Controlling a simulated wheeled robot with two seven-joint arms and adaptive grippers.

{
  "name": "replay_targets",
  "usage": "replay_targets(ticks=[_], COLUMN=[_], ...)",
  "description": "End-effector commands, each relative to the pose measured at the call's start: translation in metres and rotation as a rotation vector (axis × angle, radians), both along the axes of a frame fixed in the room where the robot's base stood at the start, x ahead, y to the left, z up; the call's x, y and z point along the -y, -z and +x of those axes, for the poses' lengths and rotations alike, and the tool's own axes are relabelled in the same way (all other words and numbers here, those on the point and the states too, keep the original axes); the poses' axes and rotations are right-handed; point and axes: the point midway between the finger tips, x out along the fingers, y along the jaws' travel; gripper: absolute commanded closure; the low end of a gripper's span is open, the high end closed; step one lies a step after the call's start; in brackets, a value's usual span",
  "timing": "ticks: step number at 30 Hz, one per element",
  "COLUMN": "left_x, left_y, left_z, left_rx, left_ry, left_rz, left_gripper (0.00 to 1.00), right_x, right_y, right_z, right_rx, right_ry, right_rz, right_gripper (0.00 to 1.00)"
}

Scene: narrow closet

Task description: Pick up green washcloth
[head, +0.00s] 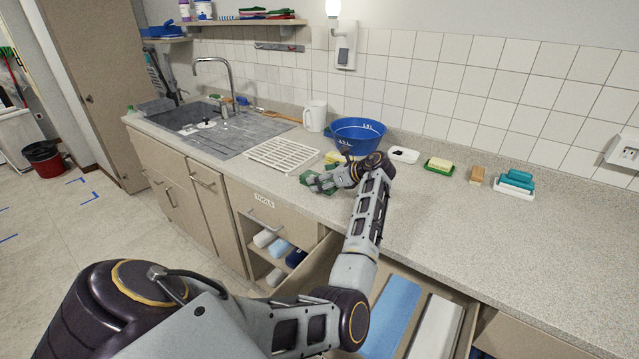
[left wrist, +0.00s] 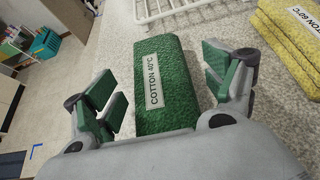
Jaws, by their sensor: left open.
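The green washcloth (left wrist: 163,75) is folded into a block with a white label reading COTTON 40°C. It lies on the speckled grey counter. In the head view it is small and partly hidden by my left gripper (head: 322,181), near the counter's front edge. In the left wrist view my left gripper (left wrist: 162,88) is open, with one green-padded finger on each side of the washcloth. The cloth lies between the fingers, and its near end is hidden by the gripper body. I see gaps between cloth and finger pads. My right gripper is not in view.
A yellow cloth (left wrist: 290,40) lies right of the green one, and a white rack (head: 283,155) lies left. A blue bowl (head: 357,133) stands behind. Soap dishes line the back right.

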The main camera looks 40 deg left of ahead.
Motion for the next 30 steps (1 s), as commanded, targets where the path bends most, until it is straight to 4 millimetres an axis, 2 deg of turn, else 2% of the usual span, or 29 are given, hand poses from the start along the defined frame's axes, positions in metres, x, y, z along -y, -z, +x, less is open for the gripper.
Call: replay_targets(ticks=[3, 8, 14, 23, 30], left_x=[0.000, 0.000, 0.000, 0.000, 0.000], left_y=[0.000, 0.000, 0.000, -0.002, -0.018], left_z=[0.000, 0.000, 0.000, 0.000, 0.000], left_rx=[0.000, 0.000, 0.000, 0.001, 0.002], left_ry=[0.000, 0.000, 0.000, 0.000, -0.001], left_rz=[0.000, 0.000, 0.000, 0.000, 0.001], left_gripper=[0.18, 0.39, 0.64, 0.65, 0.65], right_x=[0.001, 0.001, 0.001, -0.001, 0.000], right_y=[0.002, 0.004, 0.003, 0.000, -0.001], right_z=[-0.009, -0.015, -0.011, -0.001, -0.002], right_rx=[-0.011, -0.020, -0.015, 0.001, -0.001], right_ry=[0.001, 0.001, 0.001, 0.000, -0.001], right_rz=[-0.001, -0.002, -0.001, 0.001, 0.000], right_gripper=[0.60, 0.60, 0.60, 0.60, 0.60])
